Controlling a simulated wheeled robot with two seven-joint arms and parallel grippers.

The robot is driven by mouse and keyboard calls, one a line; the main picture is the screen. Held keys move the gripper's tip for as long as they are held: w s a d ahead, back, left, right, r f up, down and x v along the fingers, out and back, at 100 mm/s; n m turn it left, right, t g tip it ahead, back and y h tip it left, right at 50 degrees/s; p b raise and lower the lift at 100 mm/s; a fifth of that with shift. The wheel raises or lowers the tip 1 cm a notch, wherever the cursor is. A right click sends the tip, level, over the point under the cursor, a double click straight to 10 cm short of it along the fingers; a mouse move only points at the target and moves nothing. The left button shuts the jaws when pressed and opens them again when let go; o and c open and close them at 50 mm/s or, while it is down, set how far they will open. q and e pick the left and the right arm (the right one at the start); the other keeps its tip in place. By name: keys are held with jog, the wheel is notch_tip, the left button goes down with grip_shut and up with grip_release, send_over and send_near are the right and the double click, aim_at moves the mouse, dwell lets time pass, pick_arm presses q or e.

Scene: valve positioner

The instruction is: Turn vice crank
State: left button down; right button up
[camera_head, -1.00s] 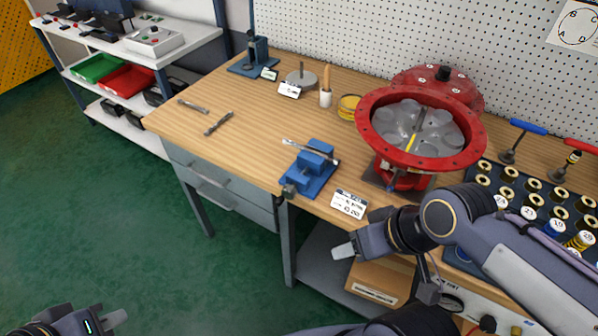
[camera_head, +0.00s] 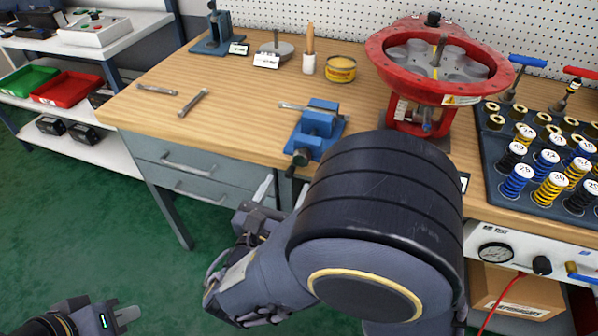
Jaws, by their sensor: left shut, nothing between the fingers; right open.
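The blue vice (camera_head: 313,139) stands near the front edge of the wooden workbench. A silver rod (camera_head: 302,108) lies across its top, and a dark round end (camera_head: 300,158) faces the front. I cannot tell a separate crank handle from this end. My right gripper (camera_head: 281,190) is open and empty, in front of the bench edge, below and left of the vice, and not touching it. My large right arm link hides the bench just right of the vice. My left gripper (camera_head: 126,317) is shut and empty over the floor at the lower left.
A red flanged valve body (camera_head: 385,62) stands right of the vice. Springs fill a dark tray (camera_head: 490,170) at the right. Two metal tools (camera_head: 193,102) lie at the bench's left. A drawer unit (camera_head: 185,175) sits under the bench.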

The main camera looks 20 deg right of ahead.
aim_at(300, 163)
jog(key=x, duration=0.7)
jog(key=shift+w+d+b, duration=0.2)
jog(key=shift+w+b, duration=0.05)
jog(key=shift+b, duration=0.1)
jog(key=c, duration=1)
